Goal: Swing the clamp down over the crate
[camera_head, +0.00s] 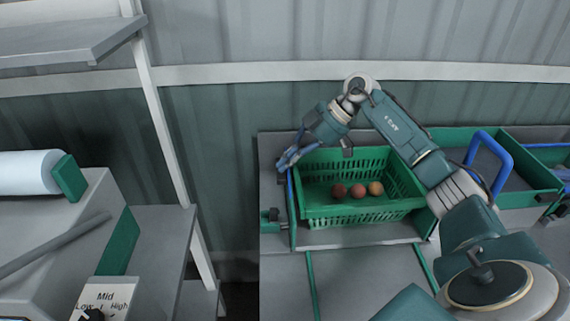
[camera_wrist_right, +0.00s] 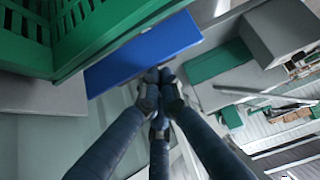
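The green slotted crate (camera_head: 345,211) sits on the grey bench with several reddish tomatoes (camera_head: 357,191) inside. Its wall also shows at upper left in the right wrist view (camera_wrist_right: 85,35). The clamp's blue bar (camera_head: 291,195) stands along the crate's left side, by a green bracket (camera_head: 270,228). In the wrist view the blue bar (camera_wrist_right: 140,55) is a flat blue panel beside the crate. My right gripper (camera_head: 288,160) is at the bar's upper end, by the crate's far left corner. Its fingertips (camera_wrist_right: 159,76) are drawn together at the panel's edge; whether they touch it is unclear. My left gripper is out of view.
A corrugated wall (camera_head: 240,120) rises behind the bench. At left are a grey shelf (camera_head: 70,48) and a machine with a dial. The bench front (camera_head: 360,280) is clear.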

